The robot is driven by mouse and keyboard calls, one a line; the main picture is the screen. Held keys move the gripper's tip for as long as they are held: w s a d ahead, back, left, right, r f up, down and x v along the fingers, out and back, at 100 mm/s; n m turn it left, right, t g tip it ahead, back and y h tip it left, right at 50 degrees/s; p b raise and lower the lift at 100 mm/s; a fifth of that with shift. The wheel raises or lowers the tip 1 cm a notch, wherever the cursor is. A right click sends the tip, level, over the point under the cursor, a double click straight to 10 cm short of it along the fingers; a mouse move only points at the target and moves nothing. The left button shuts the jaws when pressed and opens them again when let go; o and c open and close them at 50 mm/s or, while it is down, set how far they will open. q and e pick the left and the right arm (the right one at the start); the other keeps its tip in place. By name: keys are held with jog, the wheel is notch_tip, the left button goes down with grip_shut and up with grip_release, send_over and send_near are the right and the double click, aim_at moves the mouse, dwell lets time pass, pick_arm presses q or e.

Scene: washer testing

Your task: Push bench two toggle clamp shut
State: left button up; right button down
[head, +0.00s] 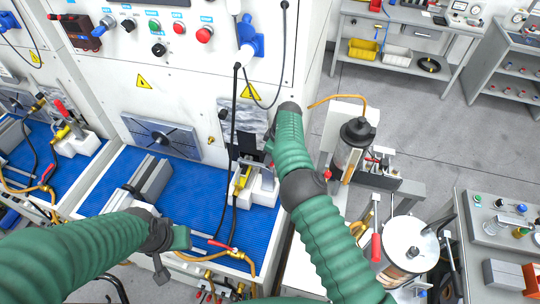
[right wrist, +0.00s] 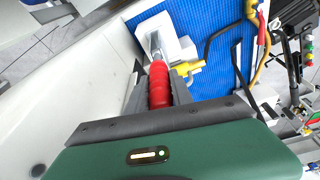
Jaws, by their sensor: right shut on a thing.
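The bench two toggle clamp stands on a white block (head: 262,190) at the right end of the blue bench mat, with a yellow part (head: 241,180) beside it. In the right wrist view its red handle (right wrist: 159,85) lies between my right gripper's dark fingers (right wrist: 157,90), which are shut on it. The metal lever and white block (right wrist: 165,38) show beyond the handle. In the head view my right gripper (head: 268,150) is over the clamp and the handle is mostly hidden. My left gripper (head: 170,248) is low over the bench's front edge, away from the clamp; its fingers are unclear.
A grey block fixture (head: 146,184) lies on the blue mat (head: 200,190) left of the clamp. Black cables hang down close to the clamp. Orange hoses (head: 235,256) run along the front edge. A similar red-handled clamp (head: 65,112) stands on the left bench.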

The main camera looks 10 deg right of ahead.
jog(key=c, duration=1.3)
grip_release()
jog(key=shift+s+f, duration=0.15)
jog(key=shift+f, duration=0.25)
jog(key=shift+o, duration=0.9)
pick_arm(q)
jog(key=shift+w+d+f, duration=0.1)
jog(key=shift+w, duration=0.2)
pick_arm(e)
jog(key=shift+w, duration=0.25)
jog(key=shift+a+r, duration=0.1)
jog(key=shift+r, duration=0.05)
jog(key=shift+r, duration=0.2)
pick_arm(q)
notch_tip(320, 180, down, 5)
jog(key=b, duration=0.5)
jog(key=shift+s, duration=0.15)
pick_arm(e)
jog(key=v, duration=1.6)
jog(key=shift+d, duration=0.25)
jog(key=shift+w, duration=0.1)
